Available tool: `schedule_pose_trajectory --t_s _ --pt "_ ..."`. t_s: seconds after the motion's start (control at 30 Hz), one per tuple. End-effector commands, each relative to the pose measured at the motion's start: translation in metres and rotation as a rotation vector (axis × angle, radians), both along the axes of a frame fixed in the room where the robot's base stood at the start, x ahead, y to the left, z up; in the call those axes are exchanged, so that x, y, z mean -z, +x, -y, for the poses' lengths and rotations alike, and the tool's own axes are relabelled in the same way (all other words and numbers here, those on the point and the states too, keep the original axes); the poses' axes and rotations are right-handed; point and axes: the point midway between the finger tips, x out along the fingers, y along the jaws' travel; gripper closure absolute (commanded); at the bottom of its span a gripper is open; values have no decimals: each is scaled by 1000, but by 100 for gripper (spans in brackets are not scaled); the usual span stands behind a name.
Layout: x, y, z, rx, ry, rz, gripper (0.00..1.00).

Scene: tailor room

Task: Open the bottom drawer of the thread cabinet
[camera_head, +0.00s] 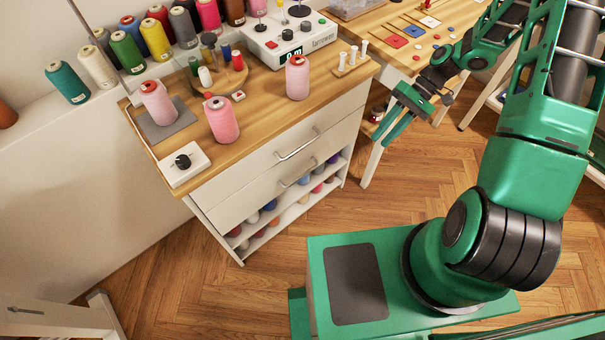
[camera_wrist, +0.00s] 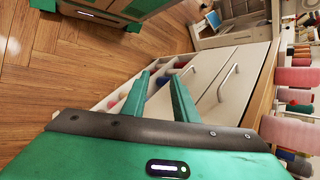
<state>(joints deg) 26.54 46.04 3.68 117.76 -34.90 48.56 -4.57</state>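The white thread cabinet (camera_head: 258,118) with a wooden top stands left of centre in the head view. It has two drawer fronts, both flush, above open shelves of spools. The bottom drawer (camera_head: 248,202) has a curved metal handle (camera_head: 298,178); the upper drawer (camera_head: 240,177) has a similar one. In the wrist view the cabinet lies sideways, and the bottom drawer's handle (camera_wrist: 188,71) shows just beyond the fingers. My gripper (camera_head: 390,130) is right of the cabinet, apart from the handle. Its two fingers (camera_wrist: 163,76) are parted with nothing between them.
Thread spools (camera_head: 270,205) fill the shelves below the drawers. A worktable (camera_head: 400,62) stands at the right. The wooden floor (camera_head: 385,195) before the drawers is clear.

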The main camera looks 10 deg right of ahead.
Motion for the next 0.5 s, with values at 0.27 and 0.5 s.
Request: schedule_pose_trajectory --t_s 0.27,0.5 --pt "66 6 -47 14 264 -13 74" --pt "110 6 -89 65 494 -7 74"
